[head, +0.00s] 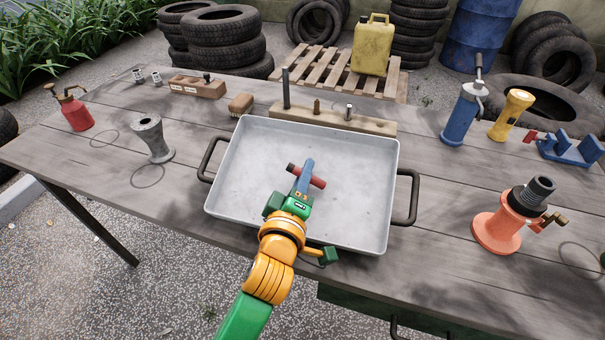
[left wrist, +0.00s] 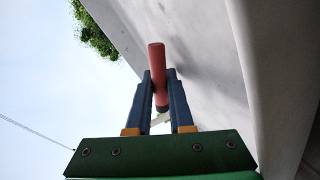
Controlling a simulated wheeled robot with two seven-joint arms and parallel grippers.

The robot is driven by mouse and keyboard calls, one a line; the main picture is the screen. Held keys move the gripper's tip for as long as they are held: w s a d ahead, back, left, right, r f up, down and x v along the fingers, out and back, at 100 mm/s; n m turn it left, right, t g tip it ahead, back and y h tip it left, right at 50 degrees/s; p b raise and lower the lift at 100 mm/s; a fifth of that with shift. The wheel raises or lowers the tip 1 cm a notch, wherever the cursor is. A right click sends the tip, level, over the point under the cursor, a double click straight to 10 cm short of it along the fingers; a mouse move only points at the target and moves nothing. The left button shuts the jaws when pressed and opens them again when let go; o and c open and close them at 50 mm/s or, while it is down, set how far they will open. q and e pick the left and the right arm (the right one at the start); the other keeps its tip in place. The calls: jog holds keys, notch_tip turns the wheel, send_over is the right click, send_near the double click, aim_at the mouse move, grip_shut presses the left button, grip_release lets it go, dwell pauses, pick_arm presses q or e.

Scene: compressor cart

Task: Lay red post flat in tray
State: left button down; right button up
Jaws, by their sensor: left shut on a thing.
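The red post (head: 317,181) is a short red rod with a dark end. It lies roughly level, slanting a little down to the right, within the outline of the grey metal tray (head: 233,196). My left gripper (head: 303,175) reaches in over the tray's near rim and is shut around the post's middle. In the left wrist view the post (left wrist: 157,68) sits between the two blue fingers, with the pale tray surface beside it. I cannot tell whether the post touches the tray floor. The tray is otherwise empty. My right gripper is not in view.
A wooden block with upright pegs (head: 335,120) stands behind the tray. A grey flared part (head: 150,140) and a red oil can (head: 75,110) are at left. An orange stand (head: 497,231), a blue pump (head: 461,118) and a yellow flashlight (head: 511,115) are at right.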

pick_arm(q)
jog(key=c, duration=0.7)
grip_release()
notch_tip(320, 180, down, 4)
jog(key=shift+a+r+g, duration=0.1)
jog(key=shift+g, duration=0.4)
jog(key=shift+y, duration=0.3)
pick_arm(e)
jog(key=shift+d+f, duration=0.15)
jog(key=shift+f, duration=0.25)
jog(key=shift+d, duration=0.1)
pick_arm(q)
jog(key=shift+s, duration=0.15)
jog(key=shift+s+d+r, duration=0.15)
jog(key=shift+s+d, duration=0.05)
jog(key=shift+s, duration=0.2)
jog(key=shift+t+h, duration=0.4)
jog(key=s+r, duration=0.2)
jog(key=s, duration=0.3)
jog(key=shift+s+a+r+p, duration=0.15)
jog(key=shift+a+r+p, duration=0.15)
jog(key=shift+r+p, duration=0.1)
jog(key=shift+s+a+r, duration=0.35)
jog(key=shift+r, duration=0.05)
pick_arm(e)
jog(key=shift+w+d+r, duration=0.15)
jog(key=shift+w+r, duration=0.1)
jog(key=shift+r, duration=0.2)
